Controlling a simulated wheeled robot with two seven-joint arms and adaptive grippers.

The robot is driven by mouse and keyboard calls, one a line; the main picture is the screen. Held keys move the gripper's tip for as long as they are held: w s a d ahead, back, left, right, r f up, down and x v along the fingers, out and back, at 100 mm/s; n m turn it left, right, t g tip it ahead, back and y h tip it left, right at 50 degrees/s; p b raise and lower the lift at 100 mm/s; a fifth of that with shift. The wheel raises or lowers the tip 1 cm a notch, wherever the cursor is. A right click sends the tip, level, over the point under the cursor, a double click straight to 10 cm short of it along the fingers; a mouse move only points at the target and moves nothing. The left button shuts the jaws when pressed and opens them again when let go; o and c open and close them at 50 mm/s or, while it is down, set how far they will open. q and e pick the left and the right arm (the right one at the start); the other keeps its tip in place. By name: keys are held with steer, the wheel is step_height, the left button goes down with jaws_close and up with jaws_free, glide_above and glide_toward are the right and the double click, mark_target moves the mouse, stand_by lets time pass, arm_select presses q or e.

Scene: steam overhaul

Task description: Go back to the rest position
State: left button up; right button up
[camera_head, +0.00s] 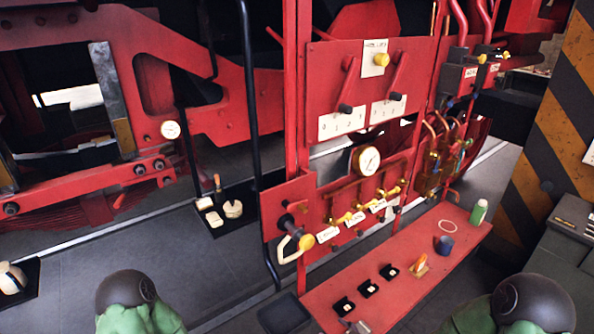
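Neither of my grippers shows in the head view. Only rounded dark and green parts, which look like my own arm links, come in at the bottom left and bottom right. What the grippers hold, if anything, is hidden. The red control panel (340,85) with levers and a yellow knob (381,60) stands in the middle.
A red bench (400,291) bears several small black holders (368,288), an orange item (419,265), a dark blue cup (445,246), a pale ring (448,226) and a green bottle (478,212). A striped pillar (555,130) stands right.

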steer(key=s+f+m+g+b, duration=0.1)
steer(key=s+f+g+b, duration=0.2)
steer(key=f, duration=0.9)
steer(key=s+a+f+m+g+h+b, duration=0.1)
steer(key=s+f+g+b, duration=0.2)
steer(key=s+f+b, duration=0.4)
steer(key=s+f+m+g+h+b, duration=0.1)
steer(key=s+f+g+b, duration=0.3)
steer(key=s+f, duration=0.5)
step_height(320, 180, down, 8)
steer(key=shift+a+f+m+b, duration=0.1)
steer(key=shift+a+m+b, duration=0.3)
steer(key=shift+b, duration=0.65)
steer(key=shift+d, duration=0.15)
